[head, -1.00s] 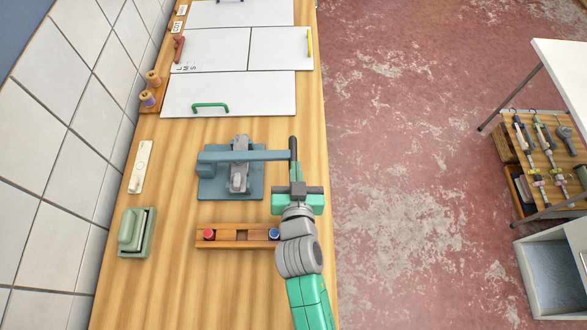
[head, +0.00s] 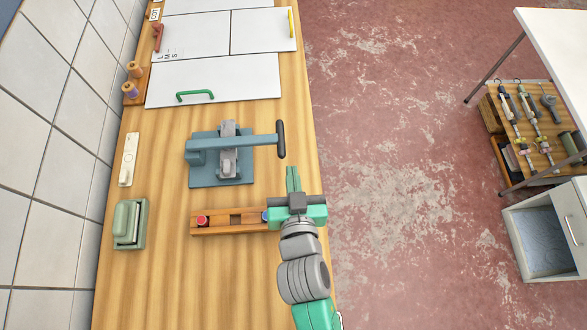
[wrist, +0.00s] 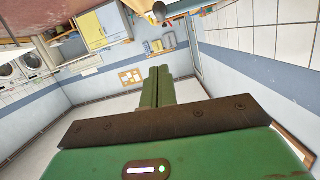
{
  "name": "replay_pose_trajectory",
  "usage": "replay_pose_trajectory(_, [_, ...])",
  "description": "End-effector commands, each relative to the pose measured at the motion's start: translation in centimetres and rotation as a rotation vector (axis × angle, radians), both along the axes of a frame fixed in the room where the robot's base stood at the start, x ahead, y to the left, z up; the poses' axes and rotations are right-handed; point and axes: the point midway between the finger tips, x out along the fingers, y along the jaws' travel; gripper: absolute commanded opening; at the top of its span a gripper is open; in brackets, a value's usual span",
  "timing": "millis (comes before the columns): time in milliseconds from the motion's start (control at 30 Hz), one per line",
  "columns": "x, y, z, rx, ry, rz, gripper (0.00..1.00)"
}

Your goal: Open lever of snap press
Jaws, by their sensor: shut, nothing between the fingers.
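The snap press (head: 222,165) is blue-grey and stands on the wooden worktop in the head view. Its lever (head: 255,140) reaches out to the right and ends in a dark upright handle (head: 281,139) near the worktop's right edge. My gripper (head: 293,170) is just in front of the handle, below it in the picture, with a small gap between them. Its green fingers are together and hold nothing. In the wrist view the shut fingers (wrist: 158,88) point out into the room, and the press is not seen there.
A wooden rack (head: 235,221) with a red and a blue piece lies beside my gripper. A green box-like device (head: 130,224) and a white strip (head: 129,160) lie at the left by the tiled wall. White panels with coloured handles (head: 213,80) lie farther back.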

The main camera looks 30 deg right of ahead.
Motion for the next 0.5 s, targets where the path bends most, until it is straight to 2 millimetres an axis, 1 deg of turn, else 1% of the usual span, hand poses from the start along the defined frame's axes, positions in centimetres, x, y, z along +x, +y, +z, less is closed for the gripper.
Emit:
replay_pose_trajectory(33, [-0.6, 0.3, 0.0, 0.000, 0.000, 0.001, 0.00])
replay_pose_trajectory(100, [-1.1, 0.5, 0.3, 0.001, -0.001, 0.001, 0.00])
replay_pose_trajectory(233, [-1.5, 0.7, 0.4, 0.001, -0.001, 0.001, 0.00])
replay_pose_trajectory(267, [-1.5, 0.7, 0.4, -0.002, 0.001, 0.000, 0.06])
replay_pose_trajectory(333, [-0.7, 0.8, -0.9, -0.060, 0.044, 0.004, 0.20])
replay_pose_trajectory(367, [0.0, 0.9, -2.1, -0.120, 0.089, 0.008, 0.26])
replay_pose_trajectory(400, [1.2, 1.0, -3.8, -0.228, 0.165, 0.010, 0.33])
replay_pose_trajectory(433, [2.1, 1.0, -5.0, -0.321, 0.228, 0.008, 0.39])
replay_pose_trajectory(467, [3.0, 1.1, -5.9, -0.412, 0.289, 0.004, 0.41])
replay_pose_trajectory(500, [4.0, 1.2, -6.7, -0.527, 0.364, -0.005, 0.41])
